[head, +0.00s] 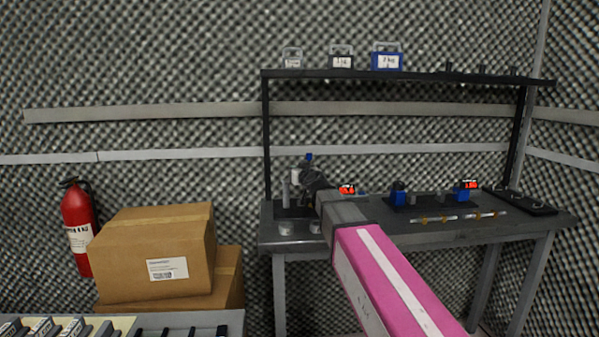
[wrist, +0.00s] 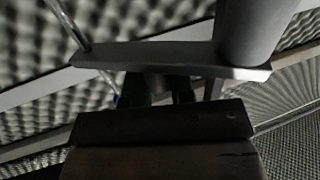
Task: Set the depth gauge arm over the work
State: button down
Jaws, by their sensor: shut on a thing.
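The depth gauge stand is on the left part of the grey workbench, with a grey post (head: 286,192), a white part (head: 296,175) and a blue top (head: 309,156). My gripper (head: 313,180) reaches in at the stand, and its fingertips are hard to make out there. In the wrist view a flat grey bar, which looks like the gauge arm (wrist: 150,56), crosses above my dark fingers (wrist: 157,92) and meets a thick round column (wrist: 248,30) at the right. My gripper is shut on the gauge arm; the exact contact is in shadow. The work under it cannot be made out.
Small metal pieces (head: 287,228) lie at the bench's (head: 420,238) front left. Blue devices (head: 398,193) and a dark tray (head: 523,202) stand to the right. A shelf (head: 420,76) with labelled weights overhangs the back. Cardboard boxes (head: 150,250) and a fire extinguisher (head: 77,225) stand left.

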jog(key=c, duration=1)
grip_release()
jog(key=v, duration=1.1)
jog(key=shift+w, duration=0.1)
